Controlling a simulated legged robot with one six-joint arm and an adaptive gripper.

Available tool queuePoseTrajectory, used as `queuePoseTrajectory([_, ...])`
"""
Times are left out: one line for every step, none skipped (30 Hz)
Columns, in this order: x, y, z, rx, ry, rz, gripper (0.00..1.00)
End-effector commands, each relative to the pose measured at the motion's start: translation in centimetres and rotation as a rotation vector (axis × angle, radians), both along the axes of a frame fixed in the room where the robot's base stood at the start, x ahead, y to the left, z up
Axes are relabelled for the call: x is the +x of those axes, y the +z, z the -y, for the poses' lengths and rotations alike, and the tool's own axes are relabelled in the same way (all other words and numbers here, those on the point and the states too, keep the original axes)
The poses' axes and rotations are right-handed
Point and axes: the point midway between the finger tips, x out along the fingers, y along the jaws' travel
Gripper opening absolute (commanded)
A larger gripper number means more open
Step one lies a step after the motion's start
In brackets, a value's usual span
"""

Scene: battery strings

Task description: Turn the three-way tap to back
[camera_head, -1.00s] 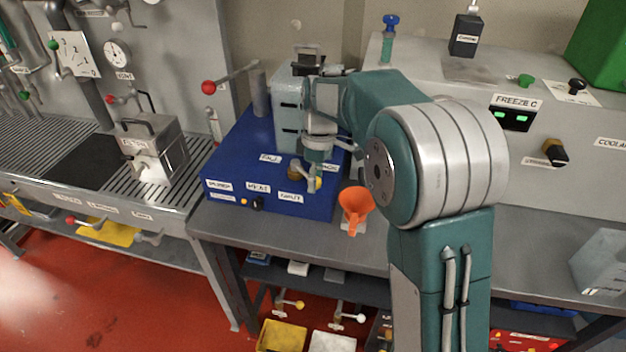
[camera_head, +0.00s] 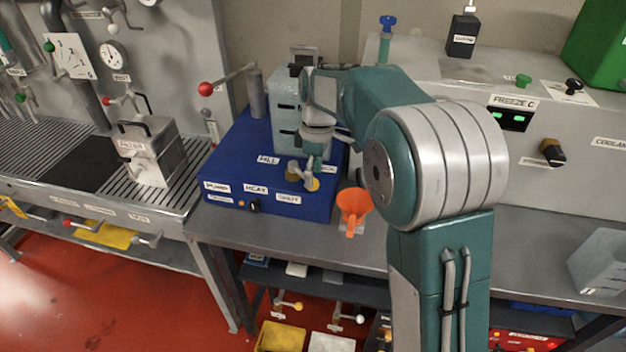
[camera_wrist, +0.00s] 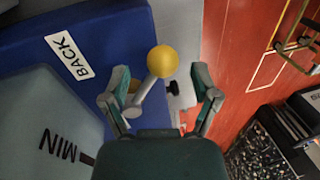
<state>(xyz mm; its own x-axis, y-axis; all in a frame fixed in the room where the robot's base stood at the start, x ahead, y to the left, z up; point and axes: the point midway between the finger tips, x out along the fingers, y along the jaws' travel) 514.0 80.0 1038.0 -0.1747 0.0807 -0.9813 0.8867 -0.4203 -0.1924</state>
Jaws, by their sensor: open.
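The three-way tap sits on top of the blue box (camera_head: 222,170), among the labels FILL, BACK and SHUT. Its grey lever (camera_wrist: 146,98) ends in a yellow ball (camera_wrist: 162,60), which also shows in the head view (camera_head: 313,184), pointing to the front right from the hub. The BACK label (camera_wrist: 69,56) lies left of the ball in the wrist view. My gripper (camera_wrist: 160,92) is open above the tap, with one finger on each side of the lever. I cannot tell whether a finger touches it. My gripper hides part of the tap in the head view.
An orange funnel (camera_head: 354,207) stands just right of the blue box. A clear tank (camera_head: 288,92) marked MIN in the wrist view stands on the box behind the tap. A red-knobbed lever (camera_head: 206,89) is behind left. Bench front between funnel and right tank is mostly clear.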

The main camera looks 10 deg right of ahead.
Motion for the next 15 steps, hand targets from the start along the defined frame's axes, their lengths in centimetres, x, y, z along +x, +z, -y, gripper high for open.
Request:
queuePoseTrajectory([0.3,1.1,0.1,0.0,0.0,0.004,0.78])
queuePoseTrajectory([0.4,1.7,0.2,0.0,0.0,0.004,0.78])
queuePoseTrajectory([0.6,2.5,0.2,0.0,0.0,0.004,0.78])
queuePoseTrajectory([0.7,3.2,0.3,0.0,-0.001,0.004,0.78])
queuePoseTrajectory([0.8,3.8,0.3,0.0,-0.001,0.004,0.78])
queuePoseTrajectory([1.0,4.6,0.4,0.0,-0.001,0.004,0.78])
queuePoseTrajectory([1.1,5.2,0.4,-0.001,-0.001,0.003,0.78])
queuePoseTrajectory([1.2,5.9,0.5,-0.001,-0.001,0.004,0.78])
queuePoseTrajectory([1.4,6.6,0.6,-0.001,-0.001,0.004,0.78])
queuePoseTrajectory([1.4,7.2,0.6,-0.001,-0.001,0.002,0.78])
queuePoseTrajectory([1.6,7.6,0.6,-0.001,-0.001,0.003,0.78])
queuePoseTrajectory([1.6,8.1,0.7,-0.001,-0.001,0.0,0.78])
queuePoseTrajectory([1.7,8.5,0.7,-0.001,-0.001,0.001,0.78])
queuePoseTrajectory([1.8,8.8,0.7,-0.001,-0.001,0.0,0.78])
queuePoseTrajectory([1.8,9.1,0.8,-0.001,-0.001,-0.001,0.78])
